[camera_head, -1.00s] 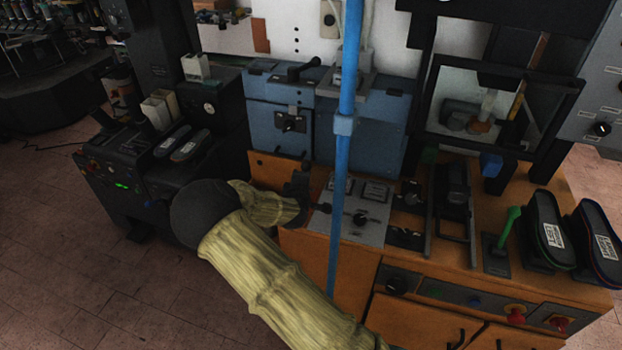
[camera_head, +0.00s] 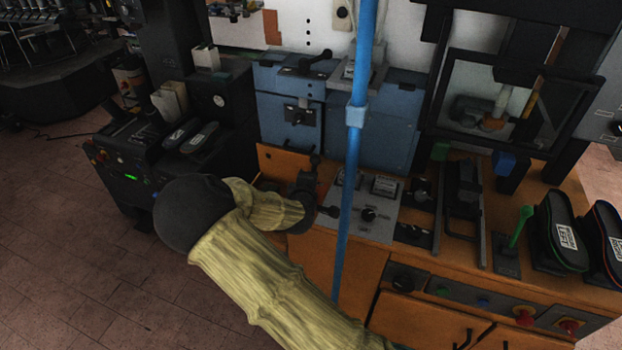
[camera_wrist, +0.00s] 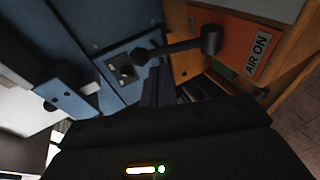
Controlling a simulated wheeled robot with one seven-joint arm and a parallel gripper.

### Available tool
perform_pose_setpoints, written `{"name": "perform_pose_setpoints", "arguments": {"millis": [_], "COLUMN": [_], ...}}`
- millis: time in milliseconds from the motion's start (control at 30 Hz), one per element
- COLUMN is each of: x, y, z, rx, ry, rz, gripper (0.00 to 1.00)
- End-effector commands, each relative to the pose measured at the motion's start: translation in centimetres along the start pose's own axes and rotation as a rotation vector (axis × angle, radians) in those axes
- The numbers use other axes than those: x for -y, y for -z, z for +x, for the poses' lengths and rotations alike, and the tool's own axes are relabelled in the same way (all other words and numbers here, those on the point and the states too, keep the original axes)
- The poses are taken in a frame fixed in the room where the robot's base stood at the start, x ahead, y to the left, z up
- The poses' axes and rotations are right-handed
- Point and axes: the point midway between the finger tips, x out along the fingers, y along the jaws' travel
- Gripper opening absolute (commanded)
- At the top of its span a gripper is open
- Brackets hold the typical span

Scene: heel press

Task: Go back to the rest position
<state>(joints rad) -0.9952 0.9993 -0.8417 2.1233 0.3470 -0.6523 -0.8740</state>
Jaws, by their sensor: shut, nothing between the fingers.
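My gripper (camera_head: 308,188) is at the left end of the orange workbench (camera_head: 345,282), in front of the blue machine (camera_head: 398,120). The arm's yellow-green sleeve covers part of it in the head view. In the wrist view the dark fingers (camera_wrist: 158,88) are together with nothing between them. They point toward the blue machine's front, close to a black lever (camera_wrist: 185,48) with a round knob. I cannot tell whether they touch anything.
An orange "AIR ON" plate (camera_wrist: 257,53) is right of the lever. A grey control panel (camera_head: 352,212) lies right of my gripper. A blue vertical pole (camera_head: 357,170) crosses the view. A black machine (camera_head: 150,150) stands left; tiled floor (camera_head: 80,250) is clear at lower left.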

Motion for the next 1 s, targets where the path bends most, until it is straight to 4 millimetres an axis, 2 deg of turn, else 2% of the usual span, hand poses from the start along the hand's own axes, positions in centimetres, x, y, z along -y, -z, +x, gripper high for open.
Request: {"name": "perform_pose_setpoints", "arguments": {"millis": [100, 233, 733, 1000], "x": [0.1, 0.0, 0.1, 2.4], "y": [0.1, 0.0, 0.1, 1.8], "z": [-1.6, -2.2, -2.2, -1.8], "rx": [-0.001, -0.001, -0.003, -0.050], "ry": [0.000, -0.001, 0.000, 0.019], "rz": [0.000, 0.000, 0.004, 0.092], "gripper": [0.00, 0.00, 0.00, 0.00]}}
